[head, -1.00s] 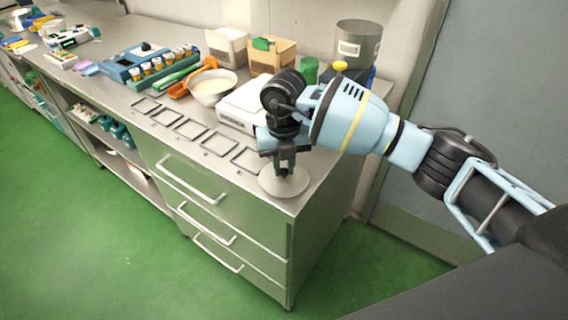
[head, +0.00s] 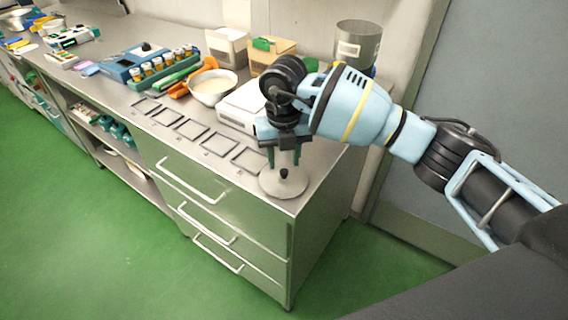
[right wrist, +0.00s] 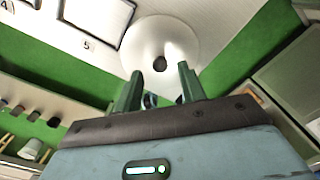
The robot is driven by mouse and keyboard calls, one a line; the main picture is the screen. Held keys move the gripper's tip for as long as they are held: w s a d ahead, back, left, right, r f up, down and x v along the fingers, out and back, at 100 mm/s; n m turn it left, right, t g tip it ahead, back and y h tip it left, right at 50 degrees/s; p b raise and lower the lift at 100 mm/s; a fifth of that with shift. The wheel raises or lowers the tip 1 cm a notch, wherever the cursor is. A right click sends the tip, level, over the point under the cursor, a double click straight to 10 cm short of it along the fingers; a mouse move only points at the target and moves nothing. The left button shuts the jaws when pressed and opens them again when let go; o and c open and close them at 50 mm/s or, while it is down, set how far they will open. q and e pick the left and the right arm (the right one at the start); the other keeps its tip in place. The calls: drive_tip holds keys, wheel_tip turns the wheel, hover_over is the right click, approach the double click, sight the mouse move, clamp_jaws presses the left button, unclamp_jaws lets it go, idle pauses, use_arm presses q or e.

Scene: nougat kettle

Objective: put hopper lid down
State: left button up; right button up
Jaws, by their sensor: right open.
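The hopper lid (head: 282,187) is a pale round disc with a dark knob. It lies flat on the steel counter near its front right corner. My right gripper (head: 284,160) is open just above the lid, its fingers pointing down and clear of the knob. My left gripper is not in view.
Several dark square frames (head: 190,128) lie left of the lid. A white scale (head: 240,106), a bowl (head: 213,87) and a metal hopper (head: 357,45) stand behind. The counter's front and right edges are close to the lid.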

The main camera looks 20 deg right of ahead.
sight(284, 170)
wheel_tip(284, 170, up, 10)
drive_tip(key=shift+f, duration=0.25)
idle(0.3)
